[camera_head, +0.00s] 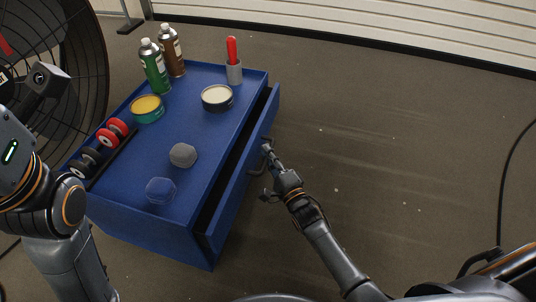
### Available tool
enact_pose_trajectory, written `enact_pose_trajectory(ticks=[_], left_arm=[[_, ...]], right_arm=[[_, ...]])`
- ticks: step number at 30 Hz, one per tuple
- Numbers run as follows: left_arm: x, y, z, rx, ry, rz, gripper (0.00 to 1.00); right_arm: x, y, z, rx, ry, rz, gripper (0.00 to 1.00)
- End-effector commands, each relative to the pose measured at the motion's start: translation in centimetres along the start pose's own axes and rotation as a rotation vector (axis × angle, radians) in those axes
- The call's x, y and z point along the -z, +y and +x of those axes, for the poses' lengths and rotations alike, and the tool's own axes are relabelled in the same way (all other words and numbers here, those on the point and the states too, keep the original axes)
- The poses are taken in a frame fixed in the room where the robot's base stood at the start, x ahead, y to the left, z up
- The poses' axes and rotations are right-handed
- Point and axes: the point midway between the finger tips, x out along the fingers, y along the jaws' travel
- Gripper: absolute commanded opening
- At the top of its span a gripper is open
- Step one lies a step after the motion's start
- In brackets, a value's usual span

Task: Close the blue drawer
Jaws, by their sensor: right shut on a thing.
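The blue drawer (243,188) is in the right side of a low blue cabinet (163,195). It stands partly open, with a dark gap between its front and the cabinet body. My right gripper (265,172) is at the drawer's front, around the middle of its length, shut on the drawer handle (267,143), which my fingers partly hide.
On the cabinet top stand a green spray can (154,68), a brown spray can (172,52), a red-handled tool (233,60), two open tins and several small round pieces. A large fan (75,60) stands behind left. The floor (400,150) to the right is clear except a cable (503,170).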

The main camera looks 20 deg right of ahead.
Motion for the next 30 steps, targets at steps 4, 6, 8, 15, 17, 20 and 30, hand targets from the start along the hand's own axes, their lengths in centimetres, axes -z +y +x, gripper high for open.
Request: enact_pose_trajectory(ticks=[4, 6, 8, 15, 17, 20, 30], left_arm=[[0.0, 0.0, -0.1, 0.000, 0.000, 0.000, 0.40], [0.0, 0.0, -0.2, 0.000, -0.001, 0.000, 0.40], [0.0, 0.1, -0.2, 0.000, -0.003, 0.000, 0.40], [0.1, 0.1, 0.1, -0.006, 0.004, 0.001, 0.40], [0.1, 0.1, 0.2, -0.006, 0.006, 0.002, 0.40], [0.2, 0.1, 0.2, -0.006, 0.007, 0.002, 0.40], [0.2, 0.1, 0.2, -0.005, 0.010, 0.002, 0.40]], right_arm=[[-0.4, 0.2, 0.4, 0.000, 0.000, 0.002, 0.00], [-1.2, 0.5, 1.2, 0.000, 0.001, 0.004, 0.00], [-1.9, 0.7, 2.0, 0.000, 0.001, 0.004, 0.00], [-3.2, 1.0, 3.2, -0.003, 0.001, -0.001, 0.00], [-3.2, 1.0, 3.2, -0.003, 0.001, -0.001, 0.00], [-3.2, 0.9, 3.2, -0.003, 0.000, -0.001, 0.00], [-3.2, 0.9, 3.2, -0.001, 0.001, 0.000, 0.36]])
